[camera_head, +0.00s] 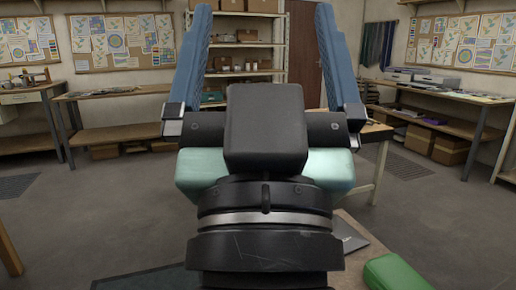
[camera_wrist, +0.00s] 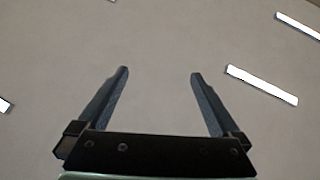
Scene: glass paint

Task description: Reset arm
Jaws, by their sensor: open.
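My gripper (camera_head: 262,62) is raised in front of the head camera, with its two blue fingers pointing up and spread wide apart. It is open, and nothing shows between the fingers. In the wrist view my gripper (camera_wrist: 160,88) also shows open and empty, facing a plain pale surface with bright white strips that look like ceiling lights. My arm and gripper body hide the middle of the head view.
A green object (camera_head: 395,272) lies at the lower right, near a dark flat item (camera_head: 350,236) on a table surface partly hidden by my arm. Workbenches (camera_head: 440,122) line the walls, and shelves (camera_head: 240,45) stand at the back. Grey floor (camera_head: 420,210) is open at the right.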

